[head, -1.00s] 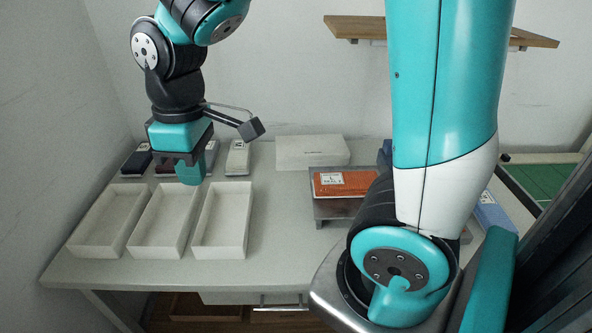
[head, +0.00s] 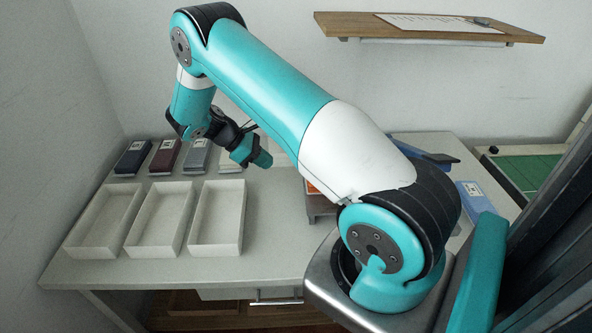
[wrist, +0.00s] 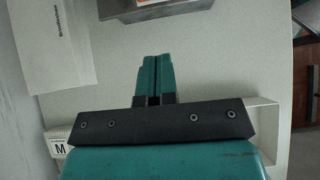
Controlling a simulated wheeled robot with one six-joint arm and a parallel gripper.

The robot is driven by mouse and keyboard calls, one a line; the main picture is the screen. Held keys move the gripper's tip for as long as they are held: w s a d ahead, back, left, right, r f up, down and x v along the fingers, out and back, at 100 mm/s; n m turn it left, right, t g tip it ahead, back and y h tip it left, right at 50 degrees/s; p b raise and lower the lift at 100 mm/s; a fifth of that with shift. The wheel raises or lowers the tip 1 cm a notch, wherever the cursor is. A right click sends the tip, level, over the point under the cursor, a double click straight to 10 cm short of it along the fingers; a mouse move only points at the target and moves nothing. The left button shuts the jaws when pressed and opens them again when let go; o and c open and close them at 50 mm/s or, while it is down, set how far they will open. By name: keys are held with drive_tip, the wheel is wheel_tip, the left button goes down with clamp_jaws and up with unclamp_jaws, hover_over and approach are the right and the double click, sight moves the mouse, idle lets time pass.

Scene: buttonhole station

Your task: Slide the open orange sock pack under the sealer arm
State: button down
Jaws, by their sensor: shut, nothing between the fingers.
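The orange sock pack (head: 311,188) lies on the grey metal stand (head: 318,207) right of the table's middle. In the head view my arm hides nearly all of the pack, so its open end cannot be seen. I cannot make out the sealer arm clearly behind my arm. My gripper (head: 263,160) is shut and empty, above the table to the left of the stand. In the wrist view my gripper (wrist: 153,70) shows its teal fingers pressed together, with an edge of the metal stand (wrist: 150,10) beyond them.
Three empty white trays (head: 217,218) stand at the left front. Several sock packs (head: 198,155) lie in a row behind them. A wooden shelf (head: 430,27) hangs on the wall. A green mat (head: 525,172) is at the right.

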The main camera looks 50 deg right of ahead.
sight(310, 189)
drive_tip(key=s+d+f+p, duration=0.3)
drive_tip(key=s+d+f, duration=0.1)
drive_tip(key=s+d, duration=0.1)
drive_tip(key=shift+s+d+f, duration=0.25)
drive_tip(key=shift+s, duration=0.45)
drive_tip(key=shift+s, duration=0.15)
